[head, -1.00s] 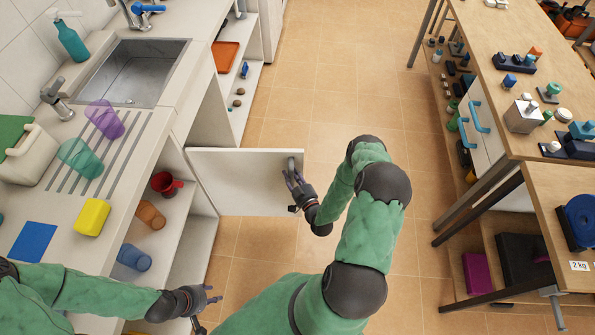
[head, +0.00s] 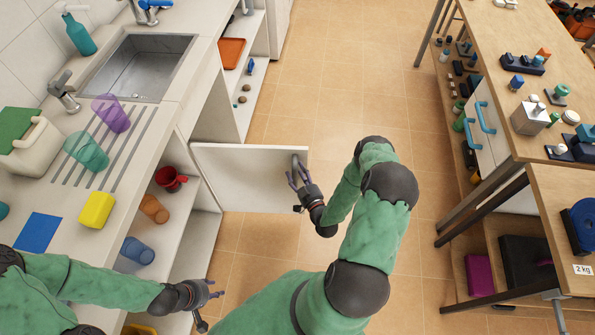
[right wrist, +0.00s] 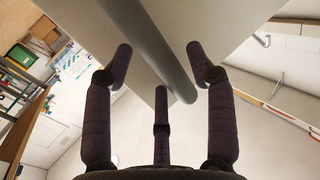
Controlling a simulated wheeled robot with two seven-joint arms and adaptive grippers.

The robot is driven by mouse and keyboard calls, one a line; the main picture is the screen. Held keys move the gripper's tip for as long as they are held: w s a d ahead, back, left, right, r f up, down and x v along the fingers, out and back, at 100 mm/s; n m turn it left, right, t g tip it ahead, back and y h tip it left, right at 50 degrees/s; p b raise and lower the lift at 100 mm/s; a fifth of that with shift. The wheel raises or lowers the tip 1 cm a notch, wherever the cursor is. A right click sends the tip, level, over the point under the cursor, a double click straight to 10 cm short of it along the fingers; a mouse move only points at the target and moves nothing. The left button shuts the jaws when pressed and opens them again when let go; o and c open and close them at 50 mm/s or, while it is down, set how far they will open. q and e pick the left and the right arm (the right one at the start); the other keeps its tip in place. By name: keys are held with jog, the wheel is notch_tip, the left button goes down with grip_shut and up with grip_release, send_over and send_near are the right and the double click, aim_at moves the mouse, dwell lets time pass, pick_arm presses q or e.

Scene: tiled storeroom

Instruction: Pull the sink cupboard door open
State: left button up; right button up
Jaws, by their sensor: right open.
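The sink cupboard door (head: 240,178) is a white panel standing swung out from the counter front, with the shelves behind it exposed. Its grey bar handle (head: 297,164) is near the door's free edge. My right gripper (head: 296,179) is open at the handle. In the right wrist view, the handle (right wrist: 160,55) runs between the spread fingers of the right gripper (right wrist: 160,75), with gaps visible on both sides. My left gripper (head: 214,296) is open and empty at the lower left, in front of the lower shelves.
Inside the cupboard are a red mug (head: 170,179), an orange cup (head: 154,209) and a blue cup (head: 137,251). The sink (head: 142,68) and drying cups are on the counter. A wooden workbench (head: 500,60) stands at right. Tiled floor (head: 340,90) beyond the door is clear.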

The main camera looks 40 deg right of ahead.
jog(key=v, duration=1.1)
jog(key=shift+d, duration=0.1)
jog(key=w+a+f+n+g+y, duration=0.1)
jog(key=w+a+f+g+y, duration=0.1)
jog(key=w+a+g+y, duration=0.3)
jog(key=w+a+f+g+y, duration=0.1)
jog(key=a+f+g, duration=0.2)
jog(key=a, duration=0.4)
jog(key=s+a+r+g+y, duration=0.1)
jog(key=s+a+r+g, duration=0.1)
jog(key=s+a+g, duration=0.2)
jog(key=s+a+r+m+g+p, duration=0.1)
jog(key=s+a+r+g, duration=0.1)
jog(key=s+a+g, duration=0.3)
jog(key=s+a, duration=0.3)
jog(key=shift+s+a+r+y+p, duration=0.2)
jog(key=shift+a+r+y+p, duration=0.1)
jog(key=shift+a+r+y, duration=0.1)
